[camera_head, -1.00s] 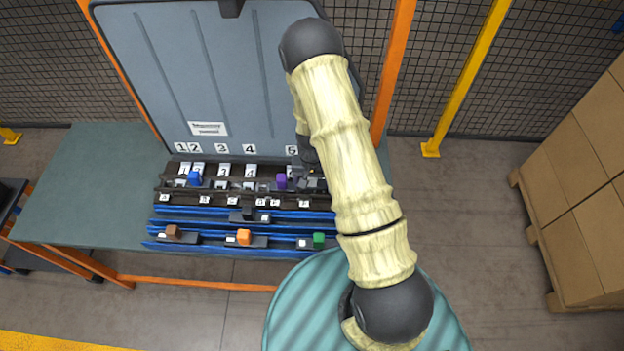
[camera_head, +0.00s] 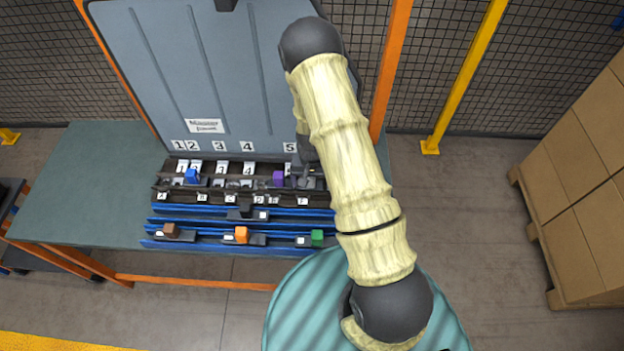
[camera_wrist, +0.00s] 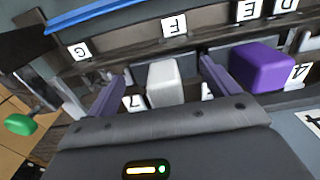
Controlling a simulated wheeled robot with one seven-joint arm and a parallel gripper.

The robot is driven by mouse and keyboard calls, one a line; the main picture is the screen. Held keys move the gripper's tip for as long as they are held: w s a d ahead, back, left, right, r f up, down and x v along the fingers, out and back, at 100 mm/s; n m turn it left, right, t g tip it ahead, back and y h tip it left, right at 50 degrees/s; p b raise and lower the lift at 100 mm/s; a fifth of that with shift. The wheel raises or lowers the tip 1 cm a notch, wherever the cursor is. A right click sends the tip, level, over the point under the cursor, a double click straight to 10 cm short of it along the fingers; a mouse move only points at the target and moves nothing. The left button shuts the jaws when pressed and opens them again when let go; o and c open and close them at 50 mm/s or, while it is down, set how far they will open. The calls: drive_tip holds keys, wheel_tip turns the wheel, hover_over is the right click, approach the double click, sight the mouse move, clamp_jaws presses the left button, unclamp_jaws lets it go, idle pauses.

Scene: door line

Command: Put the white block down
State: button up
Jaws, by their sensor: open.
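The white block (camera_wrist: 164,84) stands between the two fingers of my gripper (camera_wrist: 163,76) in the wrist view. The fingers are spread, with a visible gap to the block on each side. The block is in the dark rack (camera_wrist: 125,45), by the slot labelled F. In the head view my gripper (camera_head: 304,172) is at the right end of the rack (camera_head: 165,196), below the number 5. My arm partly covers it there, and I cannot make out the white block.
A purple block (camera_wrist: 262,67) stands just right of my gripper in the wrist view. A blue block (camera_head: 192,176) sits farther left in the rack. A grey panel (camera_head: 225,75) rises behind.

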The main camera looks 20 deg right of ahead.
drive_tip(key=shift+w+a+r, duration=0.1)
drive_tip(key=shift+a, duration=0.3)
drive_tip(key=shift+r+p, duration=0.45)
drive_tip(key=shift+r, duration=0.3)
wheel_tip(320, 180, up, 12)
drive_tip(key=b, duration=0.2)
drive_tip(key=shift+d+f+b, duration=0.15)
drive_tip(key=shift+f+b, duration=0.1)
drive_tip(key=shift+b, duration=0.1)
drive_tip(key=shift+r, duration=0.1)
drive_tip(key=s+r+n+t, duration=0.2)
drive_tip(key=s+r+n, duration=0.1)
drive_tip(key=s+r, duration=1)
drive_tip(key=shift+s+n+t, duration=0.3)
drive_tip(key=shift+s, duration=0.4)
